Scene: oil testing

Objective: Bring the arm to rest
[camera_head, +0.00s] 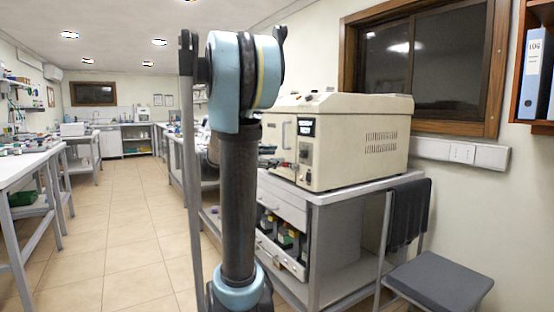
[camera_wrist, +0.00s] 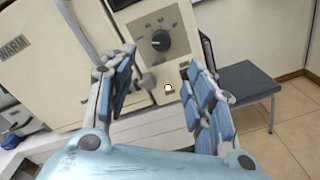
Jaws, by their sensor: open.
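My gripper (camera_wrist: 160,98) is open and empty in the wrist view, its two blue-padded fingers apart at left and right. Beyond the fingers is the front of a cream machine with a round black dial (camera_wrist: 160,41) and a small white button below it. How far the fingertips are from the machine I cannot tell. In the head view my arm (camera_head: 240,170) stands upright in the middle and hides part of the room. The gripper itself is mostly hidden there behind the arm, in front of the cream machine (camera_head: 362,140).
A white table (camera_head: 22,170) is at the left. The tiled aisle (camera_head: 125,215) between is clear.

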